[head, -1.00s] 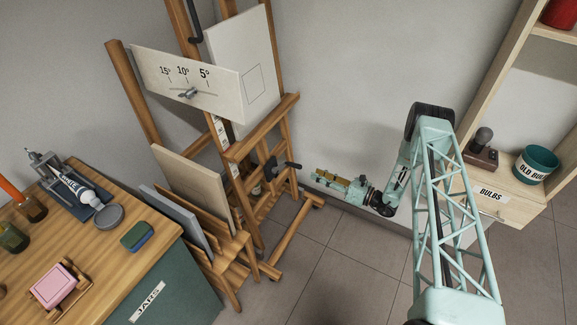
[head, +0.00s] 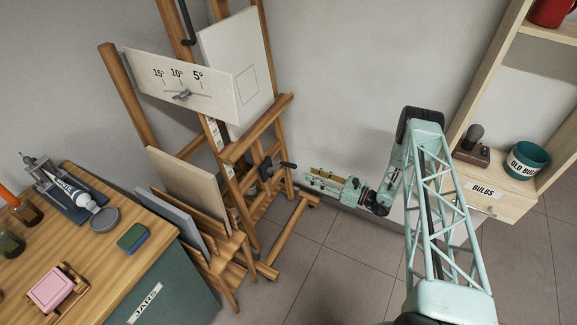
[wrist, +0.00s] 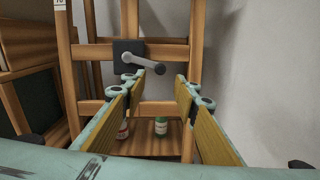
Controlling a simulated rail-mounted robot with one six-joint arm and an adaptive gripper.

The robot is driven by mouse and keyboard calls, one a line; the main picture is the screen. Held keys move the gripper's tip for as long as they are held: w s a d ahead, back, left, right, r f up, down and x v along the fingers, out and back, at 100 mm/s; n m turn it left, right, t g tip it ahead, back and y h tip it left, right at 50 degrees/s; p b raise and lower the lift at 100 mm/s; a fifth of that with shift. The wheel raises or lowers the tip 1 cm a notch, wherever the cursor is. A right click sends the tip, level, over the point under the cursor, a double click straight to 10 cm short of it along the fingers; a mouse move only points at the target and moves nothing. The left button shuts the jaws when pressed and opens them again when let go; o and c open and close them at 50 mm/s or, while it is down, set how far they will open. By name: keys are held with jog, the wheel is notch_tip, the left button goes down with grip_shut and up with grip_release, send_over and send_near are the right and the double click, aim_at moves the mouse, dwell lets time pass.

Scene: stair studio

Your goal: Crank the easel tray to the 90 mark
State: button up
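The wooden easel (head: 243,150) stands against the wall, with its tray ledge (head: 258,128) across the front. A dark crank (head: 277,167) sticks out to the right from a dark box below the ledge. In the wrist view the crank handle (wrist: 146,62) is a grey arm with a round knob, and its dark box (wrist: 128,53) is on the easel's crossbar. A marked scale strip (head: 215,135) runs up the post; its numbers are too small to read. My gripper (head: 310,175) is open and empty, to the right of the crank and apart from it. Its fingers (wrist: 160,92) point towards the easel.
A white board with degree marks (head: 185,85) and canvases (head: 190,185) are at the easel. Two bottles (wrist: 161,126) stand on a low wooden shelf behind my fingers. A workbench (head: 100,265) is at left, a bulbs cabinet (head: 490,205) at right. The floor between is clear.

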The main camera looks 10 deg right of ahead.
aim_at(289, 165)
jog(key=shift+b+x, duration=0.85)
jog(key=shift+x, duration=5.95)
jog(key=shift+c, duration=0.9)
grip_shut()
